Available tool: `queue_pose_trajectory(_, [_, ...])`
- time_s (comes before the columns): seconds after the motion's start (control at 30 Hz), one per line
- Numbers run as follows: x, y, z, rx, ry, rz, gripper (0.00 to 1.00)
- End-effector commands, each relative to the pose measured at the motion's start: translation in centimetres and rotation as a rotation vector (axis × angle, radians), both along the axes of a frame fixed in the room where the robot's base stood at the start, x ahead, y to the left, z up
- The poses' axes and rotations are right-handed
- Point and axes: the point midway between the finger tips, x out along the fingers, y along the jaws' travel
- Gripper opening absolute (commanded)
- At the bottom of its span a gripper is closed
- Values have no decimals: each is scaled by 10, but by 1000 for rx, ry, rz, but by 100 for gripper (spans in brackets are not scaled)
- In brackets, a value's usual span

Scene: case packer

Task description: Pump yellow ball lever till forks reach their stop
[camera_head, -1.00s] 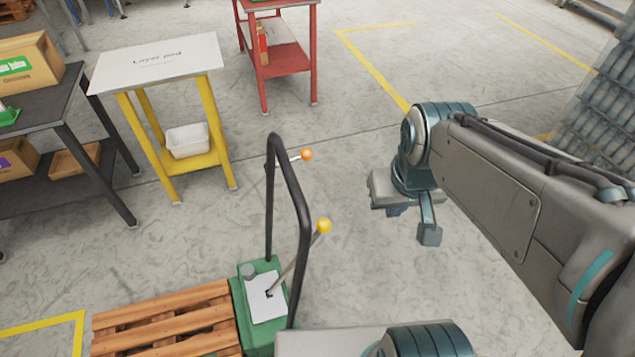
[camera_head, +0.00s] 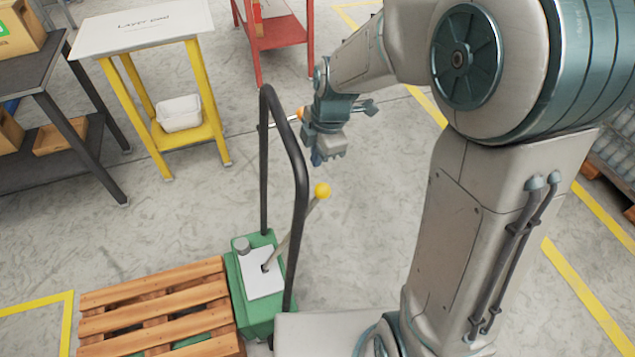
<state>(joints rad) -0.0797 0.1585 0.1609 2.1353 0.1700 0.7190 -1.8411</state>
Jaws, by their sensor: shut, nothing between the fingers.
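The yellow ball (camera_head: 322,190) tops a thin grey lever (camera_head: 292,232) that tilts up and right from a white plate (camera_head: 262,273) on the green pallet truck body (camera_head: 258,312). A black hoop handle (camera_head: 301,190) stands over the body. An orange ball (camera_head: 301,113) sits on a rod at the far side of the handle, partly hidden by my arm. My gripper (camera_head: 318,160) points down above and just beyond the yellow ball, apart from it. It is shut and holds nothing. The forks are mostly hidden under the wooden pallet (camera_head: 160,308).
A white-topped table (camera_head: 140,28) with yellow legs holds a white bin (camera_head: 179,113) on its lower shelf. A dark bench (camera_head: 45,75) is at left and a red table (camera_head: 272,35) behind. The floor right of the handle is open.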

Motion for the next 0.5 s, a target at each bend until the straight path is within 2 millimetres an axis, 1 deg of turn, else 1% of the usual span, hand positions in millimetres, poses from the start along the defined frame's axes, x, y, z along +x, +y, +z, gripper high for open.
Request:
queue_pose_trajectory(0.07, [1,2,-3,0,-2,23,0])
queue_pose_trajectory(0.37, [1,2,-3,0,-3,28,0])
queue_pose_trajectory(0.5, [2,3,-9,-1,1,28,0])
